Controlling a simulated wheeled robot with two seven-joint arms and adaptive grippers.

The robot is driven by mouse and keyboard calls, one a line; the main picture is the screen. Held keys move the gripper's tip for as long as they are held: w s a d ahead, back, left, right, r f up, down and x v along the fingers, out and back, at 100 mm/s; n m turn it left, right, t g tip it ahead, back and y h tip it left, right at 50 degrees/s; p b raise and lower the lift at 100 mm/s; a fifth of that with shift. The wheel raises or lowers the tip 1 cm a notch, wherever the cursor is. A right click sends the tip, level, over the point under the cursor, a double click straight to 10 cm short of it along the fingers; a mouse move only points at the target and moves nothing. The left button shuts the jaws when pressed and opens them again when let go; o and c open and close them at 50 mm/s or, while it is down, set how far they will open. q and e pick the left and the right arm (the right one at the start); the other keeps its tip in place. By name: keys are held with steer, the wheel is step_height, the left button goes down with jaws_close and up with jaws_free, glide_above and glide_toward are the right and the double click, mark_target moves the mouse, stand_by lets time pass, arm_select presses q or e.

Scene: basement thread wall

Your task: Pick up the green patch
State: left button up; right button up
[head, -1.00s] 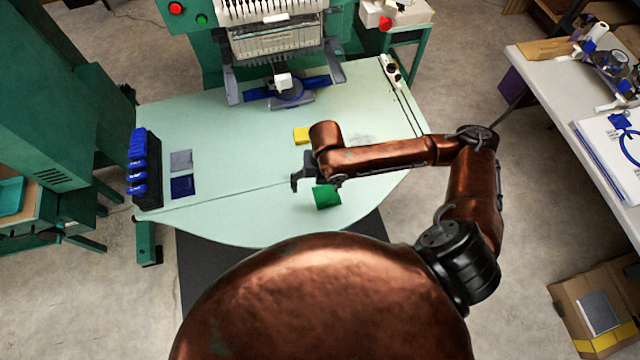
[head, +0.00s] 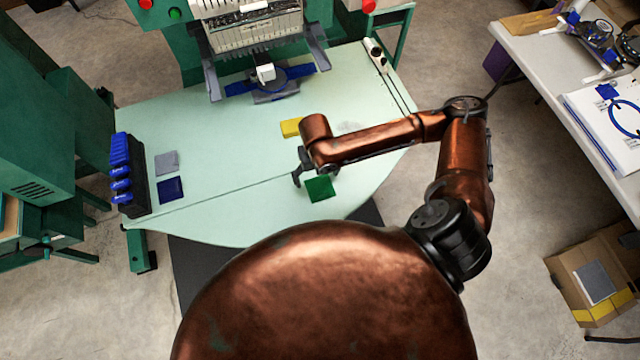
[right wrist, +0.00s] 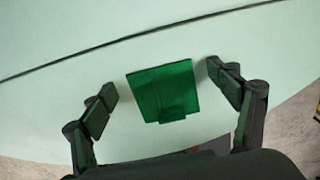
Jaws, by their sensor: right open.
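The green patch (head: 319,189) lies flat on the pale green table (head: 240,150), near its front edge. In the right wrist view the green patch (right wrist: 163,92) lies between and slightly beyond the two fingers. My right gripper (head: 303,170) is just above and behind the patch in the head view, and its arm comes in from the right. In the right wrist view my right gripper (right wrist: 162,92) is open and empty, one finger on each side of the patch, apart from it. My left gripper is not in view.
A yellow patch (head: 291,128), a grey patch (head: 167,162) and a blue patch (head: 171,190) lie on the table. A black holder with blue items (head: 122,172) stands at the left edge. An embroidery machine (head: 262,45) stands at the back.

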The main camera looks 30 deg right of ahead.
steer(key=shift+f+p, duration=0.25)
steer(key=shift+p, duration=0.05)
stand_by(0.7)
steer(key=shift+c, duration=0.3)
steer(key=c, duration=0.8)
